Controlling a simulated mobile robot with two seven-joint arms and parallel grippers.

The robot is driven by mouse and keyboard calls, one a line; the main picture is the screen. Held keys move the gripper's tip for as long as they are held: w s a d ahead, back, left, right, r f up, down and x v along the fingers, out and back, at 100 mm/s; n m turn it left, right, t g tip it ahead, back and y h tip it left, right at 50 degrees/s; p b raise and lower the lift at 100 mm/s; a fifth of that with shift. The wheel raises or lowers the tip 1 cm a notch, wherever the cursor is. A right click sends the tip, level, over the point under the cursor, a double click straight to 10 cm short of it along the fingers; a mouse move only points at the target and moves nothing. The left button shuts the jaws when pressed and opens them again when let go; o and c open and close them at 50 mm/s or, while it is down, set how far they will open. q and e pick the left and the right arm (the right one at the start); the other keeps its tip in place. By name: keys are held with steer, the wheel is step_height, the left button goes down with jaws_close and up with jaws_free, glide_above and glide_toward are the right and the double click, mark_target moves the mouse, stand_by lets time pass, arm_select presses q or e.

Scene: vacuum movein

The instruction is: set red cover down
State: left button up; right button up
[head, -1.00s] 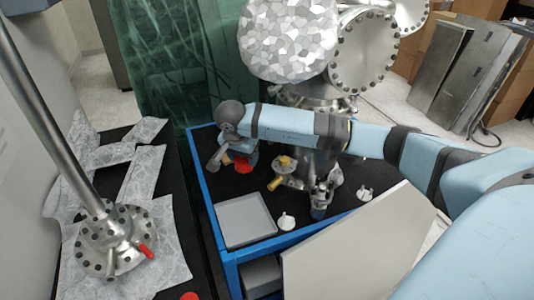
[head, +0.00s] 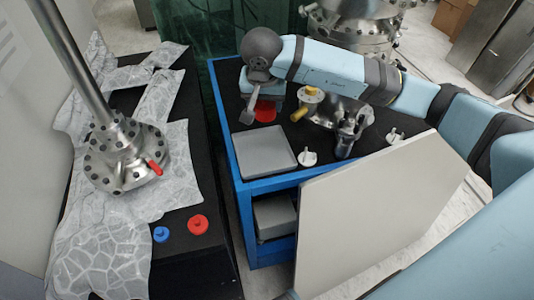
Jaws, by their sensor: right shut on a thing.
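A red cover (head: 265,112) shows as a red disc at the far left part of the blue cart's black top, below my right gripper (head: 258,108). My right gripper points down over the cart and is shut on the red cover. Part of the cover is hidden by the fingers, and I cannot tell if it touches the cart top. A second red cover (head: 198,225) lies on the black table at the left, next to a blue cover (head: 160,235). My left gripper is not in view.
The blue cart (head: 240,187) carries a grey tray (head: 264,150), a yellow-handled valve (head: 306,102), metal fittings and small white parts (head: 307,158). A large grey panel (head: 375,215) stands before it. A flanged metal post (head: 122,155) stands on foil at the left.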

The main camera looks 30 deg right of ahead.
step_height(320, 180, down, 14)
steer(key=shift+r, duration=0.25)
step_height(320, 180, down, 4)
steer(key=shift+f, duration=0.1)
steer(key=shift+b, duration=0.3)
steer(key=shift+f, duration=0.1)
steer(key=o, duration=0.9)
